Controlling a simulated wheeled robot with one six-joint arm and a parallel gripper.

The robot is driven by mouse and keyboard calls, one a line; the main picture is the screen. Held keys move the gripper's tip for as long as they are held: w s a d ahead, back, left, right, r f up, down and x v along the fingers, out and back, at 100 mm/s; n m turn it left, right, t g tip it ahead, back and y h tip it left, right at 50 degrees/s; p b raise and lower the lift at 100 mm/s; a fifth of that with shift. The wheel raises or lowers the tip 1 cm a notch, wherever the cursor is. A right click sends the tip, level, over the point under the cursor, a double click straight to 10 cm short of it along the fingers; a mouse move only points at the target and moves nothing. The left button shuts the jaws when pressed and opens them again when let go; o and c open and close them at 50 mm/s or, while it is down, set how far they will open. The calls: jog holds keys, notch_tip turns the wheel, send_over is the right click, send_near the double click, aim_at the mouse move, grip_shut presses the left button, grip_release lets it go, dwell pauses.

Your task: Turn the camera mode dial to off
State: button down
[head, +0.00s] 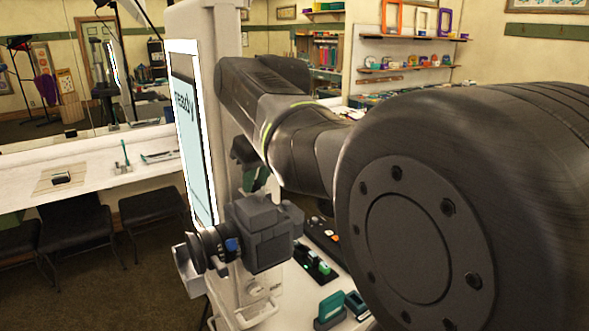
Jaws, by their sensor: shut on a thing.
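A dark grey camera (262,236) stands near the middle of the head view, with its ribbed lens (207,249) facing left. A small blue patch shows beside the lens. My gripper (271,186) is only partly in view, close above the top of the camera and below my arm's wrist. It is shut at the camera's top, where it appears to hold the mode dial. The dial itself and its setting cannot be made out, as the gripper and my dark arm cover that area.
A lit panel (190,135) on a white post (207,22) stands behind the camera. Teal and dark items (330,309) lie on a white surface below right. A mirror counter (95,182) with black chairs (75,228) is at left. Shelves (410,37) line the back wall.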

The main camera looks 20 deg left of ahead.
jog(key=n, duration=0.1)
jog(key=n+g+p, duration=0.1)
jog(key=n, duration=0.2)
jog(key=shift+w+d+r+g+y+p, duration=0.1)
jog(key=shift+w+g+y+p, duration=0.2)
jog(key=shift+y+p, duration=0.1)
jog(key=shift+n+g+p, duration=0.35)
jog(key=shift+n+g, duration=0.15)
jog(key=shift+n, duration=0.9)
jog(key=c, duration=1.2)
grip_release()
jog(key=shift+c, duration=0.2)
jog(key=shift+f, duration=0.2)
